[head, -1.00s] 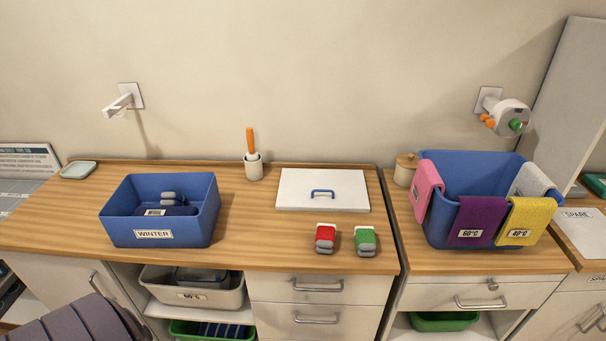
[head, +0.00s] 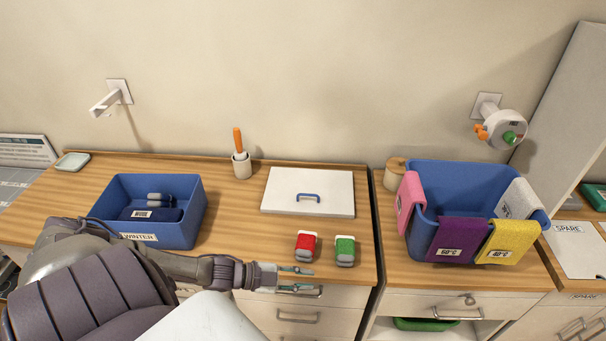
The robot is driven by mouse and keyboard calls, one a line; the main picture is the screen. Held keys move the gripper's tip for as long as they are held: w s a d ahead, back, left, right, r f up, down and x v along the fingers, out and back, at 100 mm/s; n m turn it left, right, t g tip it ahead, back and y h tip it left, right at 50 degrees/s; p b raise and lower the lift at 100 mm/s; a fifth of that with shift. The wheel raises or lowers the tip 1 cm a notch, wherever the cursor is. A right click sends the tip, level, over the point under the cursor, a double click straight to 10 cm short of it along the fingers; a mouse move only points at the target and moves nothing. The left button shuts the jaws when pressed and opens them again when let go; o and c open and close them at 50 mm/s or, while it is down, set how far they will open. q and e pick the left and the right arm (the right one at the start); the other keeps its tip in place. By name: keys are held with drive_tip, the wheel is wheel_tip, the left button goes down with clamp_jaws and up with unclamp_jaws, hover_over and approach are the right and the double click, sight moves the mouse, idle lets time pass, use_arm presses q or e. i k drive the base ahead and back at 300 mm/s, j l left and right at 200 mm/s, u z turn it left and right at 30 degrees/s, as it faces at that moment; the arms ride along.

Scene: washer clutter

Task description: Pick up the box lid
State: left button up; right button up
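The box lid (head: 285,185) is a flat white panel with a blue handle (head: 308,197). It lies flat on the wooden counter, behind the red and green items. My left gripper (head: 304,279) is in front of the counter's front edge, near the drawers and nearer to me than the lid. Its two thin fingers are apart with nothing between them. It does not touch the lid. My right gripper is not in view.
A blue box labelled WINTER (head: 180,232) stands left of the lid. A red item (head: 306,245) and a green item (head: 345,250) stand in front of it. A cup with an orange-handled tool (head: 242,168) is behind left. A blue bin with cloths (head: 455,185) stands right.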

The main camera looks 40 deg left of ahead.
sight(289, 191)
drive_tip(key=i+j, duration=0.15)
drive_tip(key=j, duration=0.2)
drive_tip(key=i+j, duration=0.1)
drive_tip(key=j, duration=0.25)
drive_tip(key=i+j, duration=0.15)
drive_tip(key=j, duration=0.2)
drive_tip(key=i+j, duration=0.15)
drive_tip(key=j, duration=0.2)
